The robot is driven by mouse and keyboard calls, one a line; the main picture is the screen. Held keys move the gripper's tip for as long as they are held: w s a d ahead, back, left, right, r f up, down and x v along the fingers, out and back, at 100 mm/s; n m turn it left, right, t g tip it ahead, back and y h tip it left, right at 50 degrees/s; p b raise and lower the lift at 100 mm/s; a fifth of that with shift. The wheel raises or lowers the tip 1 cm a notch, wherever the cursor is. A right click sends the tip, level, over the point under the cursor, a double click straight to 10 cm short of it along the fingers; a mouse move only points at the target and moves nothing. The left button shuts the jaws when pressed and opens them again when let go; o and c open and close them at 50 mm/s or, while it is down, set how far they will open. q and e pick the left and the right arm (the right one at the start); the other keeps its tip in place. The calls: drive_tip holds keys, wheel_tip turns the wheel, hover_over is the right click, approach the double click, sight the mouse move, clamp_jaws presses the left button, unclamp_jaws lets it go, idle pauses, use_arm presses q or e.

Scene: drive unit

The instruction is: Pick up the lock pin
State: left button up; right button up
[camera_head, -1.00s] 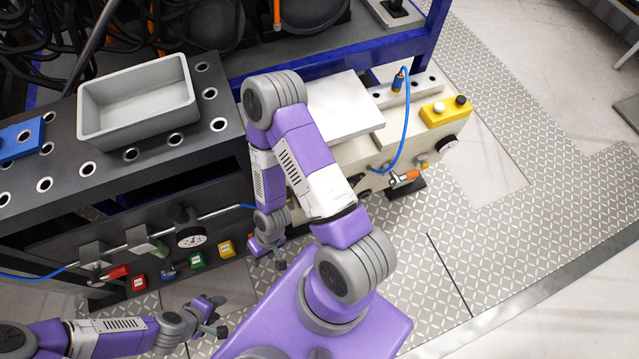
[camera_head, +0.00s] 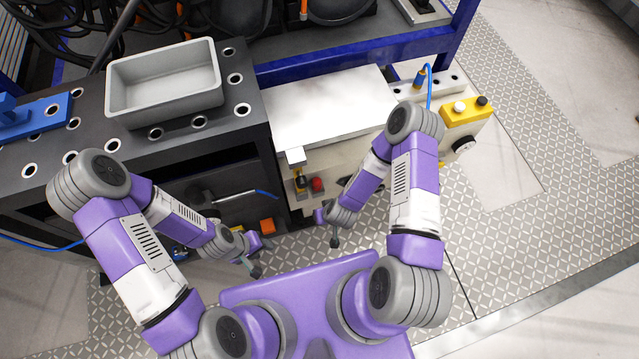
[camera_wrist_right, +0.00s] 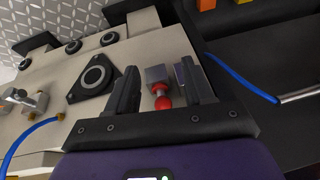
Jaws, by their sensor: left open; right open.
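A red ball-ended knob on a grey block, which looks like the lock pin (camera_wrist_right: 162,101), stands on the pale panel in the right wrist view. It appears between the fingers of my right gripper (camera_wrist_right: 160,82), which is open and empty; the knob looks beyond the fingertips. In the head view the red knob (camera_head: 317,185) shows on the front of the pale unit, left of my right gripper (camera_head: 327,229). My left gripper (camera_head: 259,256) is open and empty, low in front of the dark bench.
A grey tray (camera_head: 165,82) sits on the dark bench (camera_head: 88,147) at left. A white plate (camera_head: 330,105) covers the pale unit's top. A yellow button box (camera_head: 472,112) stands at right. A blue hose (camera_wrist_right: 40,127) and a black flange (camera_wrist_right: 93,78) lie near my right gripper.

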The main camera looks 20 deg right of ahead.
sight(317, 182)
drive_tip(key=shift+n+t+h, duration=0.3)
drive_tip(key=shift+h, duration=0.2)
drive_tip(key=w, duration=0.4)
drive_tip(key=w+f+b, duration=0.1)
drive_tip(key=w, duration=0.3)
drive_tip(key=w+d, duration=0.1)
drive_tip(key=w, duration=0.3)
drive_tip(key=shift+w+f+b, duration=0.35)
drive_tip(key=shift+w+b, duration=0.05)
drive_tip(key=shift+b+x, duration=0.45)
drive_tip(key=shift+x, duration=1)
drive_tip(key=c, duration=1)
